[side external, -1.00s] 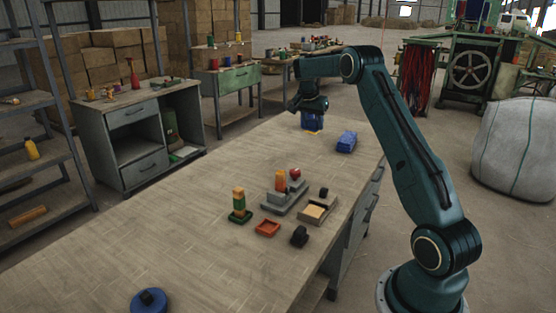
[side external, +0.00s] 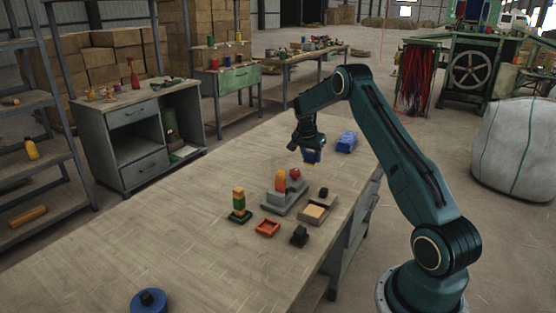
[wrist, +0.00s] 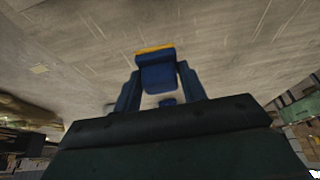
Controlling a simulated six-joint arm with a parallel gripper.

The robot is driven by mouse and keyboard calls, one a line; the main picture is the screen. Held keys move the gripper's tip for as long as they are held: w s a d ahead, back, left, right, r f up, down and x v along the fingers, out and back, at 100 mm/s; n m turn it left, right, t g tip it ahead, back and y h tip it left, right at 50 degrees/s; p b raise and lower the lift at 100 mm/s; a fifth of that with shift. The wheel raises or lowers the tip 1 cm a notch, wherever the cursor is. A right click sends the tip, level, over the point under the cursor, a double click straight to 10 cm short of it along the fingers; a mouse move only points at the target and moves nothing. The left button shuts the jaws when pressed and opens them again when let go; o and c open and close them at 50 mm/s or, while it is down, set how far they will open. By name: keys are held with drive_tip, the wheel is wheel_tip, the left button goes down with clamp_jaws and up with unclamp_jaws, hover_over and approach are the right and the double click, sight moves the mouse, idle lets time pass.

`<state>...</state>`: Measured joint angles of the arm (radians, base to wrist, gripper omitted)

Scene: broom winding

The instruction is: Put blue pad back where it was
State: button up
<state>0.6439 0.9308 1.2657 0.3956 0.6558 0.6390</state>
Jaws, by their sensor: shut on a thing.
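My gripper (side external: 310,147) hangs above the far part of the workbench and is shut on a blue pad (side external: 312,157) with a yellow lower edge. In the wrist view the blue pad (wrist: 158,76) sits between the two fingers, its yellow edge (wrist: 154,49) at the far end. The pad is clear of the tabletop, as far as I can tell.
Nearer on the bench are a grey stepped fixture (side external: 284,195) with orange and red pieces, a stacked block tower (side external: 239,206), a red tray (side external: 267,228), a wooden-topped box (side external: 315,212) and a black block (side external: 299,236). A blue disc (side external: 149,301) lies front left.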

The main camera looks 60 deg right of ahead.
drive_tip(key=shift+f, duration=3.5)
drive_tip(key=shift+f, duration=0.15)
drive_tip(key=o, duration=0.9)
drive_tip(key=v, duration=1.2)
drive_tip(key=shift+r, duration=0.25)
